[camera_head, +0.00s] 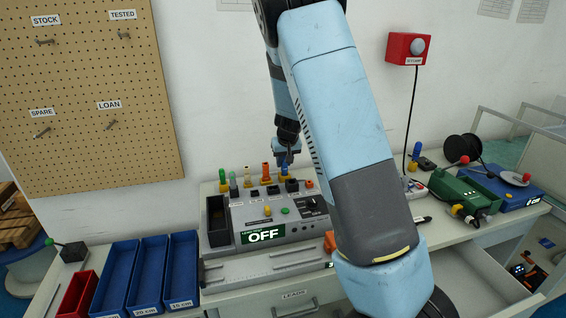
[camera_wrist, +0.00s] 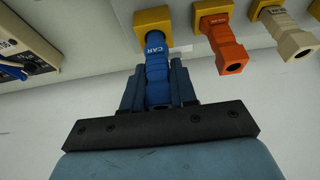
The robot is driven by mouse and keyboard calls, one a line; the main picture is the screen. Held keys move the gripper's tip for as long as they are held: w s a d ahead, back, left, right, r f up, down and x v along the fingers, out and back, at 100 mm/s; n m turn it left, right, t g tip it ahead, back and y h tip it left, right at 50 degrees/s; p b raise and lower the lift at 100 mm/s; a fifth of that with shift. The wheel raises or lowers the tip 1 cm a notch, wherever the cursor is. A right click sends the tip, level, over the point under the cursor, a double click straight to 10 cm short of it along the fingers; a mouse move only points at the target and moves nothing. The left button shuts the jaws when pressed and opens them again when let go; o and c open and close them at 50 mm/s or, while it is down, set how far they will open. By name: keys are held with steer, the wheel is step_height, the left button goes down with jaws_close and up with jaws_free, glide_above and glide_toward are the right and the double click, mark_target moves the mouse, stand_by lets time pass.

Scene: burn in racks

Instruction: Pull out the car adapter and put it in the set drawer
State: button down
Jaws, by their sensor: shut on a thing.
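The car adapter is a blue stepped plug marked "CAR" (camera_wrist: 156,62) in the wrist view. It sits at a yellow socket (camera_wrist: 153,20) on the grey panel. My gripper (camera_wrist: 158,88) is shut on the blue adapter, with one finger on each side of it. In the head view my gripper (camera_head: 287,160) is above the back row of the test unit, at the blue adapter (camera_head: 284,171). An open drawer (camera_head: 480,280) shows at the lower right, partly hidden by my arm; I cannot read a label on it.
An orange adapter (camera_wrist: 226,45) and a beige one (camera_wrist: 287,33) stand in the same row. Blue bins (camera_head: 147,275) stand at left. A green device (camera_head: 462,193) and a cable reel (camera_head: 463,150) are at right.

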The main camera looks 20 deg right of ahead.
steer(key=shift+r, duration=1.45)
steer(key=shift+r, duration=0.1)
